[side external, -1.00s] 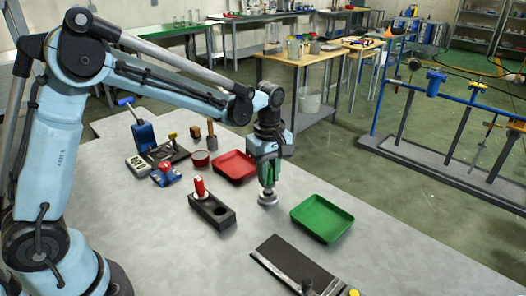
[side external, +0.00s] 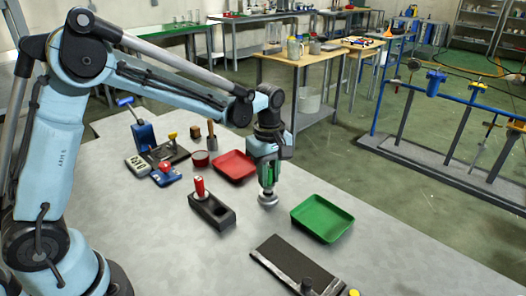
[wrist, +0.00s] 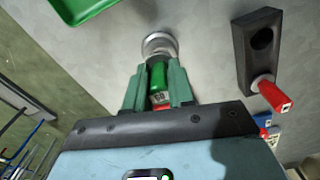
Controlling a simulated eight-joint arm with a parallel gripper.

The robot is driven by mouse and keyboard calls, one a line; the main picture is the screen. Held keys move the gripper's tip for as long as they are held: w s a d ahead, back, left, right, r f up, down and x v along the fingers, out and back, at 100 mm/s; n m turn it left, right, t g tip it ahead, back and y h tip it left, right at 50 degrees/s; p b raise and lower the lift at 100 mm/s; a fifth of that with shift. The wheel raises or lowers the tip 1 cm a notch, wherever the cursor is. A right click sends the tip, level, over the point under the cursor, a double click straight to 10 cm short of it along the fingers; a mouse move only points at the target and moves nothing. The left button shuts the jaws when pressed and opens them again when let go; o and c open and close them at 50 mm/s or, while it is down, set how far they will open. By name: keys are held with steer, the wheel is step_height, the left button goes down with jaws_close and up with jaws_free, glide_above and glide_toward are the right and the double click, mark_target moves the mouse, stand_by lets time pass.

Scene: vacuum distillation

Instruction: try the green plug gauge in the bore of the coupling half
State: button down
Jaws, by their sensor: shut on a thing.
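My gripper (wrist: 158,85) is shut on the green plug gauge (wrist: 157,78), which stands between its fingers. A pale label and a red part show at the gauge's near end. In the side view my gripper (side external: 267,180) points down over the coupling half (side external: 268,199), a silvery round flanged piece on the table. The coupling half also shows just beyond the fingertips in the wrist view (wrist: 159,43). The gauge's lower end and the bore are hidden, so I cannot tell how far the gauge is in.
A black block (side external: 222,222) to the left holds a red-handled gauge (side external: 200,188) and has one empty hole. A green tray (side external: 323,218) lies right, a red tray (side external: 234,166) behind. A dark plate (side external: 285,260) lies in front. Tools stand at the back left.

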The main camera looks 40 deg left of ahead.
steer(key=shift+f, duration=0.85)
stand_by(0.9)
steer(key=shift+r, duration=0.5)
stand_by(0.9)
steer(key=shift+r, duration=0.35)
steer(key=shift+r, duration=1)
steer(key=shift+r, duration=0.35)
steer(key=shift+r, duration=0.3)
